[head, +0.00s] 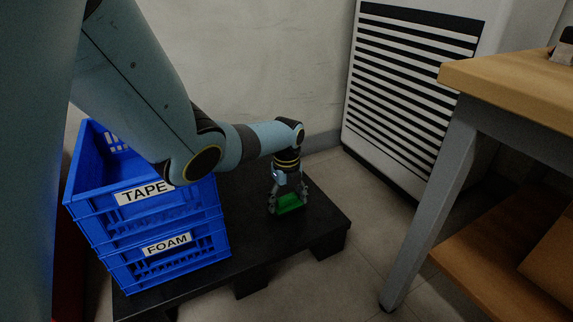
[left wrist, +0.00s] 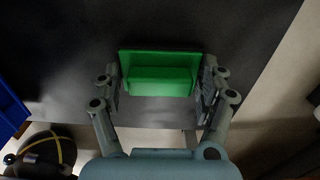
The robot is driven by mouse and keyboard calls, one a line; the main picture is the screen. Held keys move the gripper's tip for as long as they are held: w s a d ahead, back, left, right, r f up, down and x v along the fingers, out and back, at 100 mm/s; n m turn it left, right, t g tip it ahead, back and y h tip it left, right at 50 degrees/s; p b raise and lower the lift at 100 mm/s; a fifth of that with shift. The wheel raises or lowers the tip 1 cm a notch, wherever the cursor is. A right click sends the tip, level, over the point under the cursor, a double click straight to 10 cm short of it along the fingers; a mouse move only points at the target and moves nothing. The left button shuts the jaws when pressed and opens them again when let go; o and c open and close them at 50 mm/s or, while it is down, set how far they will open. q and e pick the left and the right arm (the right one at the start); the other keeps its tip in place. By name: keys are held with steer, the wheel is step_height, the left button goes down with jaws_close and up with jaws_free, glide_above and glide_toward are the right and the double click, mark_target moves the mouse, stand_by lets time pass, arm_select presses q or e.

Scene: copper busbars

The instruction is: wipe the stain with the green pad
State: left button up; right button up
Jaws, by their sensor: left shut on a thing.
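My left gripper (head: 288,197) points down over the black pallet (head: 240,258). Its fingers are shut on the green pad (head: 290,204), one on each side of it. In the left wrist view the pad (left wrist: 158,74) shows as a green block with a raised grip, held between the fingers of the left gripper (left wrist: 160,85). The pad is at or close above the pallet top; I cannot tell whether it touches. I see no stain in either view; the pad or gripper may cover it. My right gripper is not in view.
Stacked blue crates labelled TAPE (head: 146,192) and FOAM (head: 167,244) stand on the pallet, left of the gripper. A white slatted cabinet (head: 400,90) stands behind at right. A wooden-topped table (head: 510,85) is at far right. Bare floor lies between pallet and table.

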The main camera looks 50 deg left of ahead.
arm_select(q)
steer(key=shift+s+d+f, duration=0.1)
steer(key=shift+s+f, duration=0.15)
steer(key=shift+f, duration=0.15)
steer(key=shift+s, duration=0.2)
steer(key=shift+s+a+r+p, duration=0.1)
steer(key=shift+s+a+p, duration=0.15)
steer(key=shift+s+p, duration=0.3)
steer(key=shift+s+a+p, duration=0.2)
steer(key=shift+s+p, duration=0.15)
steer(key=shift+s, duration=0.35)
steer(key=shift+c, duration=0.9)
steer(key=shift+s+a, duration=0.2)
steer(key=shift+s, duration=0.45)
steer(key=shift+p, duration=0.35)
steer(key=shift+w+d+b, duration=0.15)
steer(key=shift+w+b, duration=0.2)
steer(key=shift+w, duration=0.15)
steer(key=shift+w+d+b, duration=0.2)
steer(key=shift+w+b, duration=0.05)
steer(key=shift+w, duration=0.4)
steer(key=shift+w+d+b, duration=0.15)
steer(key=shift+w+b, duration=0.1)
steer(key=shift+w, duration=0.35)
steer(key=shift+w+r, duration=0.2)
steer(key=shift+w, duration=0.25)
